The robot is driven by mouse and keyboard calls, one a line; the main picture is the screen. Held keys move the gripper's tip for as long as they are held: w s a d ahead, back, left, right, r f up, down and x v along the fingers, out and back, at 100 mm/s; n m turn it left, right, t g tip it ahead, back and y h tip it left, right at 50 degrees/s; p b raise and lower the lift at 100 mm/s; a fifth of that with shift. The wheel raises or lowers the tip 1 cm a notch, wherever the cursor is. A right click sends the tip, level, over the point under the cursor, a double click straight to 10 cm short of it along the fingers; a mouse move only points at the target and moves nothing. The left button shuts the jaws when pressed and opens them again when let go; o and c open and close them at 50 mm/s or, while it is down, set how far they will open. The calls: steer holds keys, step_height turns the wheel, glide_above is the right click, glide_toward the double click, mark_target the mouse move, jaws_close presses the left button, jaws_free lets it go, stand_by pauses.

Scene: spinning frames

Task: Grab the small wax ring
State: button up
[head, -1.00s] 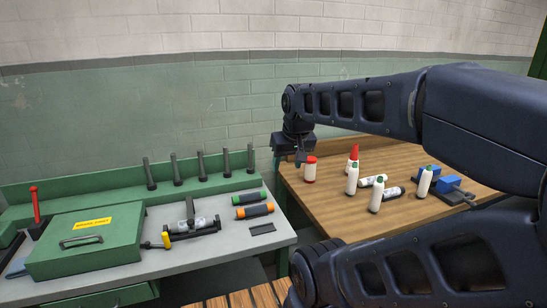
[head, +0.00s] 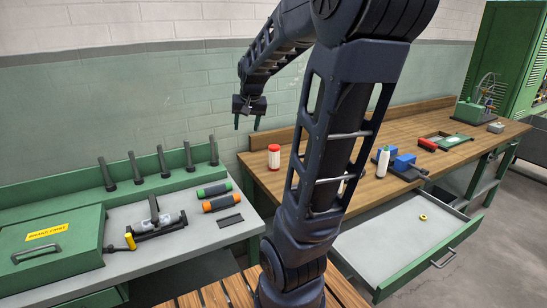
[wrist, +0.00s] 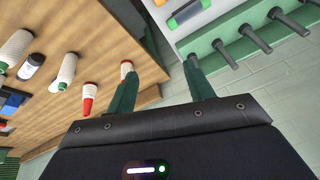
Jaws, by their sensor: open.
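A small yellow ring (head: 423,217), which looks like the wax ring, lies in the open drawer (head: 375,250) under the wooden bench in the head view. It sits toward the drawer's far right part, with bare drawer floor around it. My gripper (head: 247,122) is up at the left, above the gap between the two benches and far from the ring. It is open with nothing between its fingers. In the wrist view the two fingers (wrist: 160,78) are apart, and the ring does not show there.
A slatted wooden surface is in front.

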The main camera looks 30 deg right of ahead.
steer(key=w+d+f+m, duration=0.1)
steer(key=w+d+f, duration=0.15)
steer(key=w, duration=0.25)
steer(key=w+d+f+m+h, duration=0.1)
steer(key=w+d+f, duration=0.1)
steer(key=w+d, duration=0.25)
steer(key=w+d+f+m, duration=0.1)
steer(key=w+d+f, duration=0.2)
steer(key=w, duration=0.3)
steer(key=shift+w+d+f+m+g+h, duration=0.25)
steer(key=shift+w+d+f+m+h, duration=0.25)
steer(key=shift+w+d+f, duration=2.95)
steer(key=shift+w+d+f+m+g+h, duration=0.5)
steer(key=shift+w+d+f, duration=1.65)
steer(key=shift+f, duration=2.55)
steer(key=shift+w+d+f+m+t+h, duration=0.1)
steer(key=shift+w+d+f+m+h, duration=0.4)
steer(key=shift+w+d+f, duration=2.95)
steer(key=shift+s+a+f, duration=0.25)
steer(key=shift+s+f, duration=0.05)
steer(key=shift+s, duration=0.2)
steer(key=shift+s+a+f, duration=0.2)
steer(key=shift+s+f, duration=0.1)
steer(key=shift+s, duration=0.15)
steer(key=c, duration=1)
